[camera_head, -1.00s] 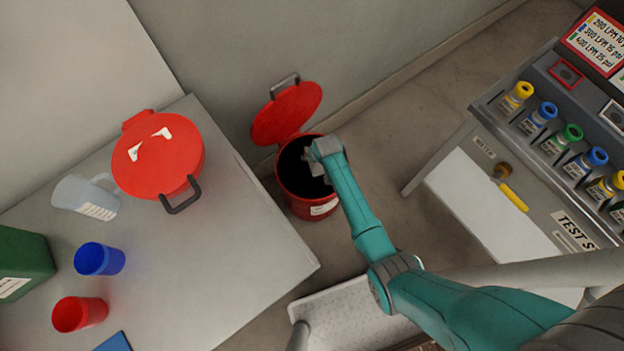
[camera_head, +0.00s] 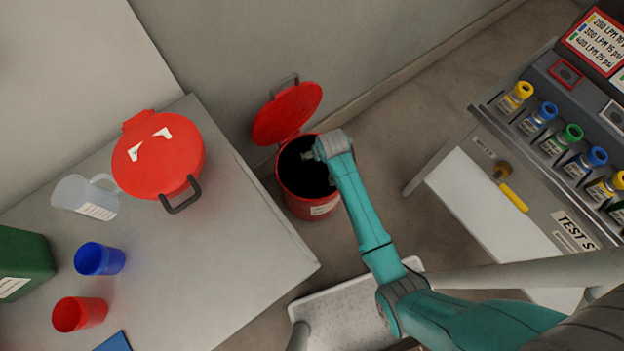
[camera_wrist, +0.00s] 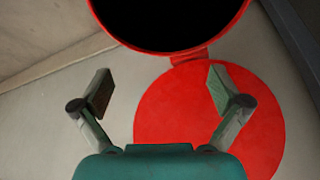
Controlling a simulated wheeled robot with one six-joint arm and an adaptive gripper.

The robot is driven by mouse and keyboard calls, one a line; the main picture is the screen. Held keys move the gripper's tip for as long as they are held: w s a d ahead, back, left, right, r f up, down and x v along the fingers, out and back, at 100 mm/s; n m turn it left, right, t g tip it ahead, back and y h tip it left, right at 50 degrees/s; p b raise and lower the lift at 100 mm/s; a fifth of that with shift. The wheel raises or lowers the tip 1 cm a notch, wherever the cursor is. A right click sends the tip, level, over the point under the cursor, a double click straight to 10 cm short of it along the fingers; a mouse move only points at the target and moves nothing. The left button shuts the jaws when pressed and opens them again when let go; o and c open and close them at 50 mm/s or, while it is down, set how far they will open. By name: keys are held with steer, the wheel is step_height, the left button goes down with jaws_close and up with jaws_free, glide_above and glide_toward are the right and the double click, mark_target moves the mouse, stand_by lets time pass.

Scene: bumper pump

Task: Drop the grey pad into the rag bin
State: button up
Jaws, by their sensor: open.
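The rag bin (camera_head: 306,203) is a red round bin with a black interior, standing on the floor beside the grey table. Its red lid (camera_head: 287,113) is swung open toward the wall. In the wrist view the bin's red rim (camera_wrist: 222,36) is at the top and its open lid (camera_wrist: 215,135) is below. My gripper (camera_head: 309,156) is over the bin opening in the head view. In the wrist view my gripper (camera_wrist: 160,79) has its fingers spread wide, with nothing between them. The grey pad is not visible; the bin's inside is too dark to show contents.
The table holds a larger red lidded can (camera_head: 160,155), a clear jug (camera_head: 88,196), a blue cup (camera_head: 99,259), a red cup (camera_head: 79,314) and a green container (camera_head: 22,262). A test stand (camera_head: 560,150) with several capped bottles is at right.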

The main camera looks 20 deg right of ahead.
steer(key=shift+v, duration=1.75)
